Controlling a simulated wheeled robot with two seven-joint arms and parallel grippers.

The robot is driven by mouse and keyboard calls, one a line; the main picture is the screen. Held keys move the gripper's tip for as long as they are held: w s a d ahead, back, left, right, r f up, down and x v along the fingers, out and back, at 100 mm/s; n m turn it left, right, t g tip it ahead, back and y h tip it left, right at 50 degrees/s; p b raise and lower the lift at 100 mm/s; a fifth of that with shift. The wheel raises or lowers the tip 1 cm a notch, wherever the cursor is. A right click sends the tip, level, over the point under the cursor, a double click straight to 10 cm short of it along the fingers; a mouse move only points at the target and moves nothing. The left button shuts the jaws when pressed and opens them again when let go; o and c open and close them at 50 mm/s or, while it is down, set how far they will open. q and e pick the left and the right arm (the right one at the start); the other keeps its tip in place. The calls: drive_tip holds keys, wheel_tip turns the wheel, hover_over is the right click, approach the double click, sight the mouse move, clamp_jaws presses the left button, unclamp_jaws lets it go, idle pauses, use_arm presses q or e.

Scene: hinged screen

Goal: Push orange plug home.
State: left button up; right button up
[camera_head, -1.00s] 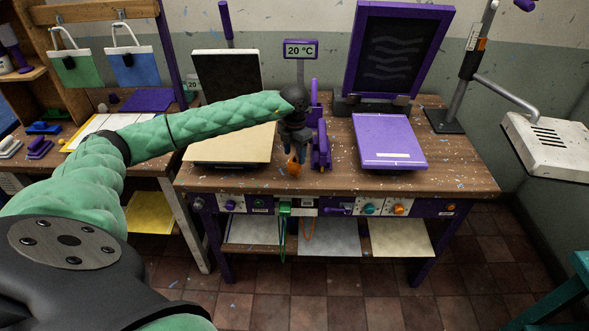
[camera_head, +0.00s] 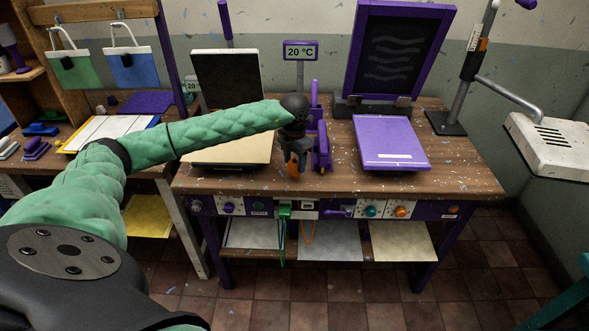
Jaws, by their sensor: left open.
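My left gripper (camera_head: 298,168) points down over the front middle of the bench, with its fingers apart. A small orange piece (camera_head: 293,169) shows at its fingertips; I cannot tell whether it is a loose object or what it is. My right gripper is not in view.
A purple upright device (camera_head: 321,148) stands close right of the gripper. A beige-bedded press (camera_head: 230,150) is left, a purple press (camera_head: 390,142) right. The front panel carries a teal knob (camera_head: 371,211) and an orange knob (camera_head: 400,209). Floor in front is clear.

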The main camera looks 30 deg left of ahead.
sight(295, 162)
use_arm(q)
drive_tip(key=c, duration=0.9)
drive_tip(key=shift+r, duration=0.1)
drive_tip(key=shift+r+p, duration=0.5)
drive_tip(key=shift+r, duration=1.55)
